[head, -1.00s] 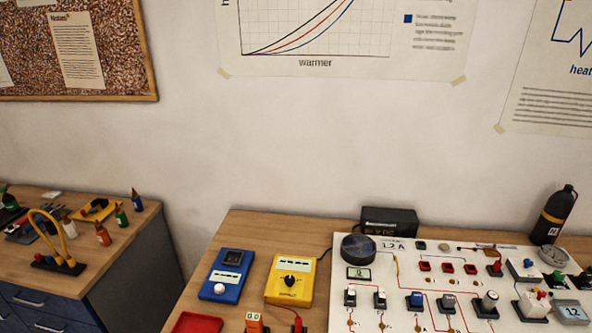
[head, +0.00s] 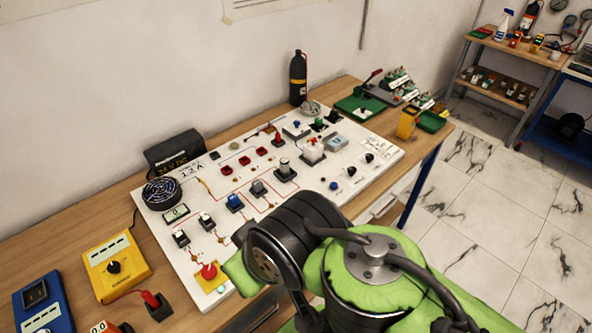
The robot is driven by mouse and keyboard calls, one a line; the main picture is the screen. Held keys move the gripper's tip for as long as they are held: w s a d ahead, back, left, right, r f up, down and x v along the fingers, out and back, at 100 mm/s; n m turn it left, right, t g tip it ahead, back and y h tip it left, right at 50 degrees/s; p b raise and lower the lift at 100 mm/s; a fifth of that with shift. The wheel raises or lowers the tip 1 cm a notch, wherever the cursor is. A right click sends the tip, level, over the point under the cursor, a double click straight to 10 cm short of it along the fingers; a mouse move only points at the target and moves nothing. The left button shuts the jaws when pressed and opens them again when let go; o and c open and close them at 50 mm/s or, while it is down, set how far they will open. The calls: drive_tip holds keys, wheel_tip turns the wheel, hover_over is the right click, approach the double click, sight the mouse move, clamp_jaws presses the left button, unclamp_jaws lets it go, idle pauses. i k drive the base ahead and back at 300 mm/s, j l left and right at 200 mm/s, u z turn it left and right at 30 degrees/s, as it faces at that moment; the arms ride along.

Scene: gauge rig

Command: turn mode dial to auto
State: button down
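No label reading mode or auto is legible, so I cannot tell which control is the mode dial. Candidates are two small black knobs, one (head: 350,170) and another (head: 369,157), near the right end of the white panel (head: 225,165). A silver-topped knob (head: 285,168) stands near the panel's middle. The yellow meter (head: 117,264) on the left also has a black dial (head: 113,267). My green and black arm rises over the panel's front edge and hides part of it. My gripper is not visible.
A red mushroom button (head: 209,271) on a yellow base sits at the panel's near left corner. Several switches stand upright on the panel. A black power supply (head: 174,150) and a black bottle (head: 298,78) stand behind it. Green trays (head: 362,107) lie at the far right.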

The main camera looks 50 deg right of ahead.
sight(353, 170)
drive_tip(key=z, duration=1.15)
